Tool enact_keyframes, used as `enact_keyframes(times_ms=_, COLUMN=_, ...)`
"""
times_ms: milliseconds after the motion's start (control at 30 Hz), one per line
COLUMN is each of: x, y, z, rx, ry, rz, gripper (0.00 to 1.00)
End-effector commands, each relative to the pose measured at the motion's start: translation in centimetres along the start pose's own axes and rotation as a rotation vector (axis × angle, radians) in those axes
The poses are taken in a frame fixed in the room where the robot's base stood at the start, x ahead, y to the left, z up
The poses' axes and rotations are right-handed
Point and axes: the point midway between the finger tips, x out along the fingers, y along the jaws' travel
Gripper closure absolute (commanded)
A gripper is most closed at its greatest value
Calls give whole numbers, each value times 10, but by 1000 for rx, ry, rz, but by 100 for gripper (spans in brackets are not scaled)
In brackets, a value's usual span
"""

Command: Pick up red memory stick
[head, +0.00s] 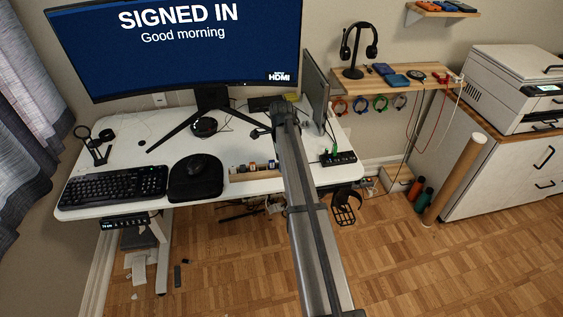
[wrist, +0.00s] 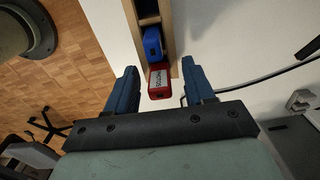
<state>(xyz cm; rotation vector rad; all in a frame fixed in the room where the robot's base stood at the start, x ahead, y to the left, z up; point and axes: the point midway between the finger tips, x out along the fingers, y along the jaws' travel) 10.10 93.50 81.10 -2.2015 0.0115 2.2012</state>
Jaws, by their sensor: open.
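The red memory stick (wrist: 160,82) shows in the wrist view at the near end of a narrow wooden holder (wrist: 168,22), with pale lettering on its face. A blue memory stick (wrist: 153,44) sits just beyond it in the same holder. My gripper (wrist: 158,68) is open, one blue finger on each side of the red stick, with visible gaps to both. I cannot tell the height difference between fingertips and stick. In the head view the wooden holder (head: 256,176) lies at the desk's front edge; the red stick is too small there to make out surely.
A black mouse (head: 196,165) on its pad and a keyboard (head: 113,187) lie left of the holder. A black power strip (head: 338,158) lies to its right, beyond my arm. The big monitor (head: 180,45) stands behind. A dark cable (wrist: 270,75) runs right of the fingers.

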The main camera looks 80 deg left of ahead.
Motion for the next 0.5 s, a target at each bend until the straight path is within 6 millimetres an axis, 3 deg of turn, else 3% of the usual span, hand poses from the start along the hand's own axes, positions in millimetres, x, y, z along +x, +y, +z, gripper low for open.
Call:
enact_keyframes(times_ms=167, x=0, y=0, z=0, rx=0, ry=0, rz=0, gripper=49)
enact_keyframes(times_ms=500, x=-1, y=0, z=0, rx=0, ry=0, rz=0, gripper=81)
